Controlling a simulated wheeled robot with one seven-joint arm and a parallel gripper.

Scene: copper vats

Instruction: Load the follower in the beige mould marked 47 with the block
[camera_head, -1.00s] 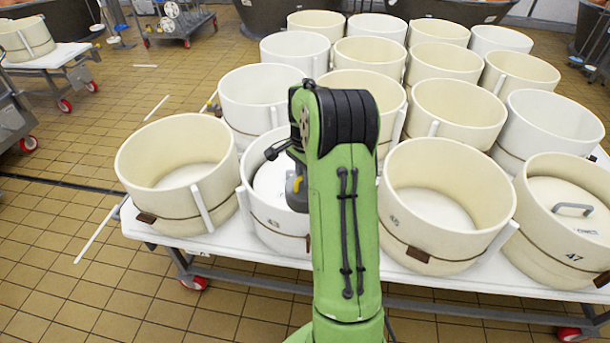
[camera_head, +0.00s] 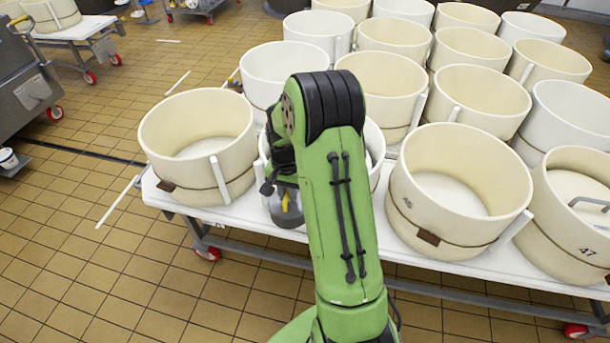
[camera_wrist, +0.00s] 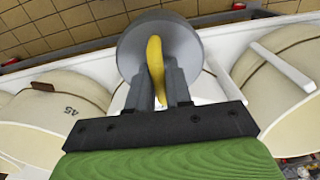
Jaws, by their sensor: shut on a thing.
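My gripper (camera_wrist: 158,85) is shut on the yellow handle of a round grey block (camera_wrist: 190,32). In the head view the block (camera_head: 287,212) hangs at the front of the table, before a white mould, partly hidden by my arm. The beige mould marked 47 (camera_head: 560,235) stands upright at the right edge of the head view, well to the right of my gripper. Inside it lies the pale follower (camera_head: 570,186) with a grey bar handle, partly cut off by the frame. No block shows on the visible part of that follower.
The white table (camera_head: 350,248) carries rows of beige and white moulds. An open beige mould (camera_head: 460,185) stands between my arm and the marked one. Another beige mould (camera_head: 197,150) is at the left. The tiled floor (camera_head: 120,285) in front is clear.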

